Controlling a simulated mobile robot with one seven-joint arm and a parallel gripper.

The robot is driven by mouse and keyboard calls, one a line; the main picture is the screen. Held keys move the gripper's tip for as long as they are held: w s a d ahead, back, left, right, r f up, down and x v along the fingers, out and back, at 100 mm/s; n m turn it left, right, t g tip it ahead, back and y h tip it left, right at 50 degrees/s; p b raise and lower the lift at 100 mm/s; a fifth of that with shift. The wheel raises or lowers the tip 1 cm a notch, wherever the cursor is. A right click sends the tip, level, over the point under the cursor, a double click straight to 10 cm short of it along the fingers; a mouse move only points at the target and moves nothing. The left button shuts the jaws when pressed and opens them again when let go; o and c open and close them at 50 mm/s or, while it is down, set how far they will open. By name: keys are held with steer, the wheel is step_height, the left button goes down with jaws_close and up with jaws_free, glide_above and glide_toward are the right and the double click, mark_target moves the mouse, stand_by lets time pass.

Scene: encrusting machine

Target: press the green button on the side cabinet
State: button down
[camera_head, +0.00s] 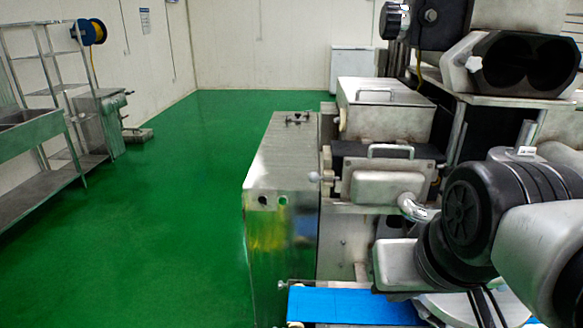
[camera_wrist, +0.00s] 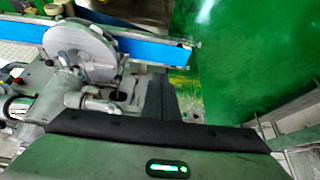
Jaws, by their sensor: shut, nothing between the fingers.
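The side cabinet (camera_head: 283,150) is a shiny metal box left of the machine in the head view. The green button (camera_head: 283,200) is a small round spot on its front face, near the top. A small dark round fitting (camera_head: 262,201) sits to its left. In the wrist view, my gripper (camera_wrist: 160,80) shows as narrow dark fingers held together, with nothing between them. It points toward the machine's blue belt and the green floor, apart from the button. I cannot make out the button in the wrist view. In the head view I cannot make out my gripper's fingers.
A blue belt (camera_head: 345,306) runs in front of the cabinet; it also shows in the wrist view (camera_wrist: 135,47), beside a round metal disc (camera_wrist: 80,50). The machine's covered housing (camera_head: 385,185) stands right of the cabinet. Green floor (camera_head: 180,200) is clear to the left, before metal shelving (camera_head: 60,165).

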mark_target(282, 201)
stand_by(0.4)
steer(key=w+a+f+m+g+y+b, duration=0.1)
steer(key=w+a+f+m+y+b, duration=0.2)
steer(key=w+a+f+m+y, duration=0.5)
steer(key=w+a+f+m+g+y+b, duration=0.1)
steer(key=w+a+m+y+b, duration=0.25)
steer(key=w+a+m, duration=0.8)
steer(key=w+f+m+t+b, duration=0.1)
steer(key=w+f+m+t, duration=0.3)
steer(key=w+m, duration=0.3)
steer(key=w+f+m+t+b, duration=0.2)
steer(key=w+f+m+t, duration=0.2)
steer(key=w+f+m, duration=0.2)
steer(key=w+m, duration=0.2)
steer(key=w, duration=0.1)
steer(key=shift+w+d, duration=0.3)
steer(key=shift+w, duration=0.1)
steer(key=shift+f, duration=0.1)
steer(key=shift+w+d+p, duration=0.15)
steer(key=shift+w+p, duration=0.4)
steer(key=shift+w, duration=3.85)
steer(key=shift+w, duration=0.1)
